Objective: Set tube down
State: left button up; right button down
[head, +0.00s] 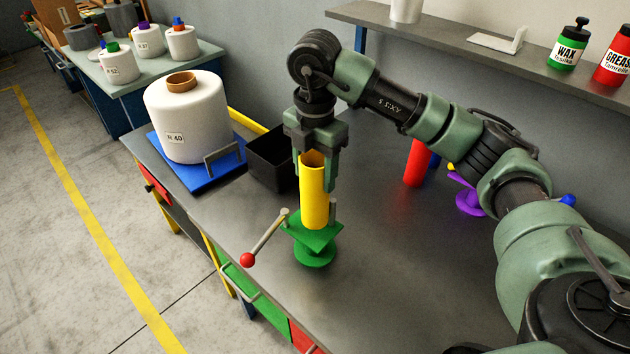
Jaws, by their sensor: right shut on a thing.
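A yellow tube (313,198) stands upright with its lower end at a green stand (314,238) near the front of the metal workbench (365,290). I cannot tell whether the tube rests on the stand or hangs just above it. My right gripper (318,165) points down and is shut on the upper part of the tube. A lever with a red knob (248,260) sticks out from the stand to the lower left. My left gripper does not show.
A black bin (269,168) stands left of the gripper, beside a blue tray (206,183) with a large white bobbin (187,120). Red (416,163) and purple (470,200) items stand behind my right arm. A shelf (450,45) runs along the back. The bench's front middle is clear.

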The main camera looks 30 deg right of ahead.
notch_tip(320, 180, down, 3)
jog(key=shift+r, duration=0.2)
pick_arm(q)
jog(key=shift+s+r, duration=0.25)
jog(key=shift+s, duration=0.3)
pick_arm(e)
jog(key=shift+f, duration=0.2)
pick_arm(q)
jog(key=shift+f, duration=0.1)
pick_arm(e)
jog(key=shift+f, duration=0.15)
jog(key=c, duration=0.5)
grip_release()
notch_tip(320, 180, up, 5)
jog(key=shift+w+r+b, duration=0.1)
jog(key=shift+r+b, duration=0.1)
jog(key=shift+b, duration=0.4)
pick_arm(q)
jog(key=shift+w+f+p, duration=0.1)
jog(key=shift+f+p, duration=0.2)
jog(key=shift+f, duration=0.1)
pick_arm(e)
notch_tip(320, 180, up, 7)
